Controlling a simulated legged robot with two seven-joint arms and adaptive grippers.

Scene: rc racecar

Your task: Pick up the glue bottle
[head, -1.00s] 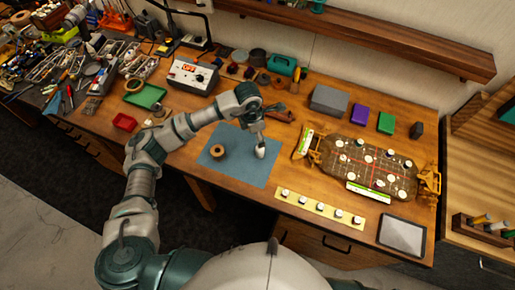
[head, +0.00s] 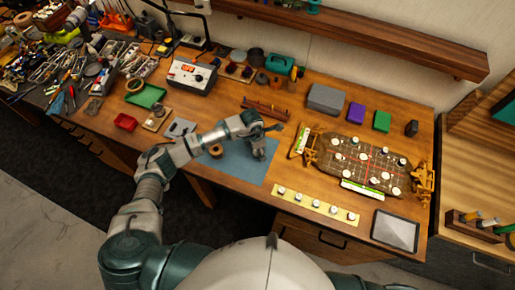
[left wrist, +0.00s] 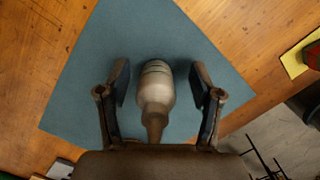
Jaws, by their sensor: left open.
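The glue bottle (left wrist: 155,95) is a pale grey-white bottle with a narrow nozzle, on the blue mat (left wrist: 80,85). In the left wrist view it sits between the two spread fingers of my left gripper (left wrist: 161,82), with gaps on both sides. Its nozzle points toward the wrist. In the head view my left gripper (head: 259,151) is over the blue mat (head: 235,170) and largely hides the bottle. My left gripper is open and holds nothing. My right gripper is not in view.
A brown tape roll (head: 215,150) lies on the mat left of the gripper. A yellow strip with white pieces (head: 318,205), a brown board model (head: 365,165) and a tablet (head: 395,230) lie to the right. A control box (head: 192,76) stands behind.

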